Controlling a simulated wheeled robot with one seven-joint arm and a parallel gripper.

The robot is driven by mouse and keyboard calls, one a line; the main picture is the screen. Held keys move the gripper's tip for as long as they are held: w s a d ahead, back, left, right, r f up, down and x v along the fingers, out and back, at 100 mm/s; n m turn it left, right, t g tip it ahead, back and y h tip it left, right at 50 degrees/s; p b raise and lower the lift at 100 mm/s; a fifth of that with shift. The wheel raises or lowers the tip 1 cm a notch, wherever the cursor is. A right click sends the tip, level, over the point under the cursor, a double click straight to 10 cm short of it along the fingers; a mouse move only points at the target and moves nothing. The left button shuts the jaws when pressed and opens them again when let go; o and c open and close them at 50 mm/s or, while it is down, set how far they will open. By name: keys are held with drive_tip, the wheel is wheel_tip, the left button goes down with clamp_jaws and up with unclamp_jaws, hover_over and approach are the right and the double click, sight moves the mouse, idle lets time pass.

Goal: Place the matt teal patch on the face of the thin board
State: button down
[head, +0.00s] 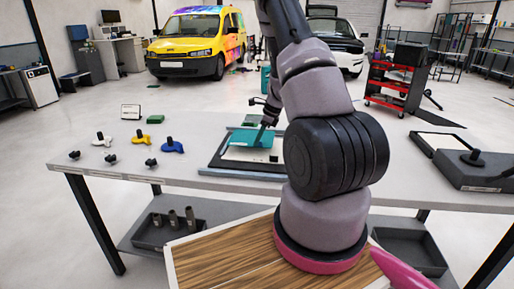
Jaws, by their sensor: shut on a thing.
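A flat teal patch (246,139) is in my gripper (267,123), at the far side of the grey table. The patch hangs over a thin pale board with a dark border (216,160). My gripper is shut on the patch's right part. The patch covers much of the board's face, and my arm hides the board's right end. I cannot tell whether the patch touches the board. A small dark block (273,158) shows at the patch's lower right.
Several knobbed tools, white and blue among them, and a yellow one (142,138), stand on the table (400,190) at left. A green block (155,119) and a white-faced box (131,112) lie behind. A dark device (475,170) is at right.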

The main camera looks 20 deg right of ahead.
drive_tip(key=shift+f, duration=1.85)
drive_tip(key=c, duration=1)
unclamp_jaws()
drive_tip(key=shift+f, duration=0.1)
drive_tip(key=shift+c, duration=0.2)
